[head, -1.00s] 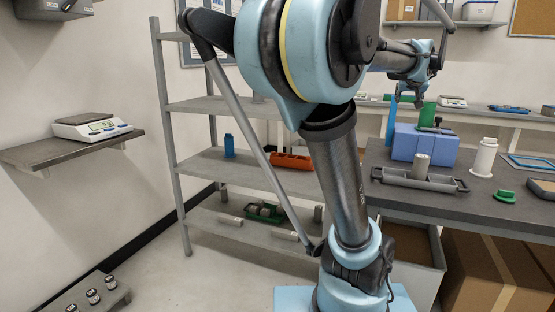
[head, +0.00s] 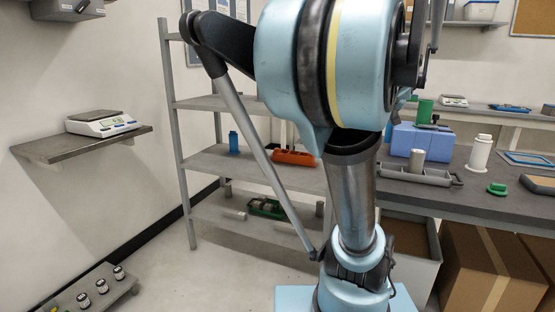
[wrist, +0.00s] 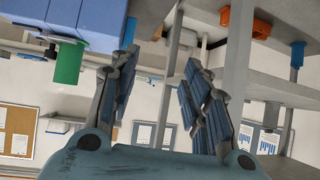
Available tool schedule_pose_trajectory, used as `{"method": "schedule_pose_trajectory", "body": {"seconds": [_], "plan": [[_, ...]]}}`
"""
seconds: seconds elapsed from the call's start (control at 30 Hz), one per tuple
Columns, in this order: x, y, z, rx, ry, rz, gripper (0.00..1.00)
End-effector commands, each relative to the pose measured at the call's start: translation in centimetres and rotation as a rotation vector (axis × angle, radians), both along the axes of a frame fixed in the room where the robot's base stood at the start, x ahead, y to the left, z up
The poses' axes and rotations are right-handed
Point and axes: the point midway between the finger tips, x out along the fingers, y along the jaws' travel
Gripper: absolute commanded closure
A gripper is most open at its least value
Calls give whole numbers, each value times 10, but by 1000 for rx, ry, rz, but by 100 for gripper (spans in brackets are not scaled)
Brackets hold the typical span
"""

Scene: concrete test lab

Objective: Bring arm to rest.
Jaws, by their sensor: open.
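My gripper (wrist: 160,65) is open in the wrist view, with its two blue-padded fingers spread apart and nothing between them. The wrist picture is upside down. In the head view my arm's large pale-blue joint fills the upper middle, and the gripper is hidden behind it. The arm stands in front of the grey shelf rack (head: 205,103) and the left end of the dark workbench (head: 470,197).
The bench holds a blue box (head: 425,140), a green cylinder (wrist: 68,62), a grey tray (head: 400,175) and a white bottle (head: 480,153). A wall shelf (head: 75,146) with a scale (head: 101,123) is at left. Cardboard boxes (head: 490,265) stand under the bench. Floor at front left is partly clear.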

Motion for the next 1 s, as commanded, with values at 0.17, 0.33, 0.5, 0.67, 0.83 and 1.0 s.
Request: {"method": "schedule_pose_trajectory", "body": {"seconds": [0.17,0.33,0.5,0.67,0.83,1.0], "plan": [[-12,59,-46,26,79,89,57],[-33,109,-90,40,162,157,57],[-58,145,-130,39,238,207,57],[-77,166,-156,32,288,235,57],[-94,180,-178,21,329,255,57],[-124,185,-206,21,408,260,57]]}}
